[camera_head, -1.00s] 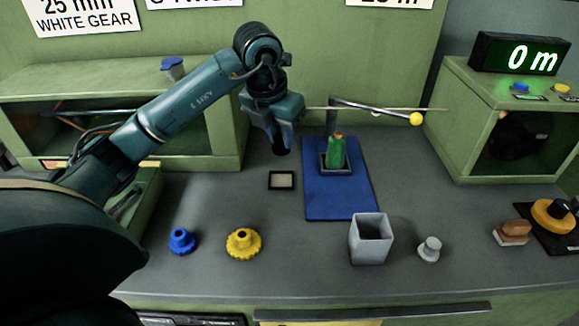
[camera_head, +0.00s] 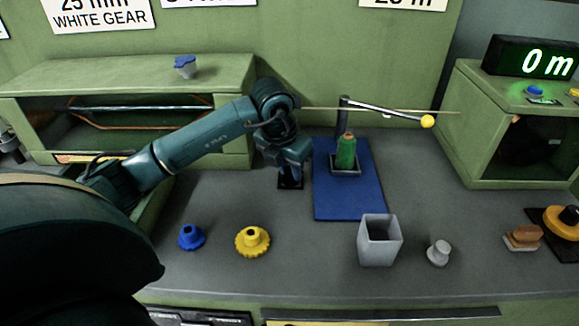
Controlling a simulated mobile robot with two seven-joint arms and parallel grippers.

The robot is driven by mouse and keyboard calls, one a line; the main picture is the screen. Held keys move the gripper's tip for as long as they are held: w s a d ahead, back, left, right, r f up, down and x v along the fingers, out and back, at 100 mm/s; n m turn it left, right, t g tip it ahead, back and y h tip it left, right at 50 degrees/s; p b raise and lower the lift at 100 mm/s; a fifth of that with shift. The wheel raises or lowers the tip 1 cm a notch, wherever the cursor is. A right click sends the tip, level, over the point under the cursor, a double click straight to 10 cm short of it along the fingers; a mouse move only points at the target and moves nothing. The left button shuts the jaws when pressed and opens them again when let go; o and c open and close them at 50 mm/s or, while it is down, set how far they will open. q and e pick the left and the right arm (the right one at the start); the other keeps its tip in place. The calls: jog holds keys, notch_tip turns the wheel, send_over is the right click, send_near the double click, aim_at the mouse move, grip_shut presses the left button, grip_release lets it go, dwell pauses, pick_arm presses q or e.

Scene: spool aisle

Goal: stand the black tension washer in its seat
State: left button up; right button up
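My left gripper (camera_head: 289,170) points down over the small black-framed seat (camera_head: 290,186) on the grey bench, left of the blue mat. The black tension washer (camera_head: 289,178) shows as a dark shape at its fingertips, low over or in the seat; the gripper looks shut on it. The gripper and washer cover most of the seat, so I cannot tell whether the washer touches its floor. My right gripper is not in view.
A blue mat (camera_head: 349,203) bears a green spool (camera_head: 345,153) in a tray, with a yellow-tipped arm (camera_head: 427,121) above. Blue (camera_head: 191,237) and yellow (camera_head: 252,241) gears, a grey square cup (camera_head: 379,241) and a grey knob (camera_head: 438,253) stand in front. Bare bench lies between.

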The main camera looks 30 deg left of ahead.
pick_arm(q)
jog(key=o, duration=0.5)
jog(key=v, duration=1.2)
jog(key=shift+r+p, duration=0.15)
jog(key=shift+p, duration=0.15)
